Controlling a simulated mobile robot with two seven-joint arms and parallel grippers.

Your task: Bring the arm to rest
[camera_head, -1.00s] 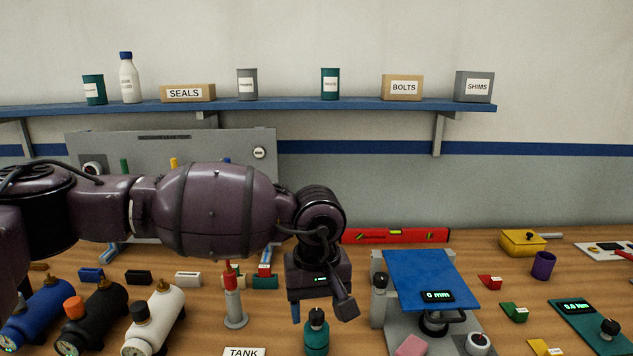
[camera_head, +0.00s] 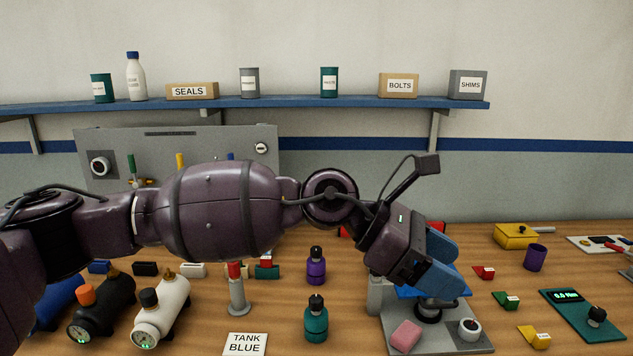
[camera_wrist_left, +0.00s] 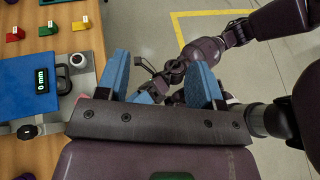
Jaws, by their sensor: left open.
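My left arm comes in from the left across the head view. Its gripper (camera_head: 436,278) has blue fingers and hangs over the fixture with the blue plate (camera_head: 408,292), hiding much of it. In the left wrist view the two blue fingers (camera_wrist_left: 161,78) stand apart with nothing gripped between them. The blue plate with its "0 mm" display also shows there (camera_wrist_left: 22,88), left of the fingers. My right arm shows beyond the fingers over the floor. Its gripper (camera_wrist_left: 150,88) is partly hidden behind my left gripper, and its jaws are unclear.
A teal bottle (camera_head: 316,322) and a purple bottle (camera_head: 316,268) stand left of the fixture. Black (camera_head: 100,312) and white (camera_head: 160,312) tanks lie at the left. A pink block (camera_head: 406,334) lies on the fixture's base. A yellow box (camera_head: 516,236) sits at the back right.

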